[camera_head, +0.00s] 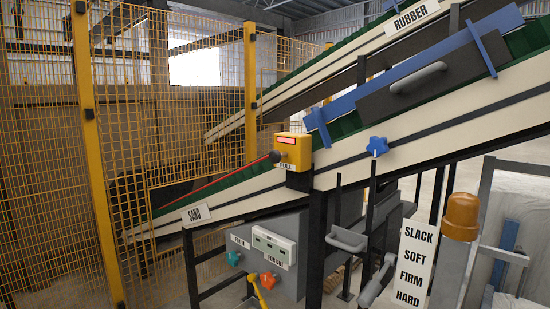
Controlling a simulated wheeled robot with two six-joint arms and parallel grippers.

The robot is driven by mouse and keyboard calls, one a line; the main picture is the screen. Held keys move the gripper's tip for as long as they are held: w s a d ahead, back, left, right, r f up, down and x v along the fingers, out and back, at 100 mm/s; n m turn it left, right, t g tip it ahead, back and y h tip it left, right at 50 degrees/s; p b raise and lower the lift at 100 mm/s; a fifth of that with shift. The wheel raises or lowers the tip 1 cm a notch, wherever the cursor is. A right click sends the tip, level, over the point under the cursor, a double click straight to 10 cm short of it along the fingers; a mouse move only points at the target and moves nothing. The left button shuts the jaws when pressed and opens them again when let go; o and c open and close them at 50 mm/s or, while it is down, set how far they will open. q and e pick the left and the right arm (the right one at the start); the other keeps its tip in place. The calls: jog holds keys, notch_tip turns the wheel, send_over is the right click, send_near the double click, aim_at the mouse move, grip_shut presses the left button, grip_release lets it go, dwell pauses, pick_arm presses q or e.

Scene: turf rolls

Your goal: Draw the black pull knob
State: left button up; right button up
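The black pull knob (275,157) is a small dark round ball at the left side of a yellow box (293,150) on the side of the lower conveyor. The box has a red panel, and a label reading PULL sits below its front. A red line (215,174) runs from beside the knob down to the left along the conveyor. Neither of my grippers can be made out in this view, and nothing is seen touching the knob.
The lower conveyor (440,122) slopes up to the right, with a SAND sign (196,212) at its low end. Yellow mesh fencing (180,110) stands at left. A blue star knob (377,147), grey control box (273,247) and amber lamp (461,217) stand around the front.

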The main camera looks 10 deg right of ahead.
dwell(0.3)
pick_arm(q)
jog(key=shift+d, duration=0.1)
pick_arm(e)
grip_shut()
dwell(1.4)
pick_arm(q)
grip_shut()
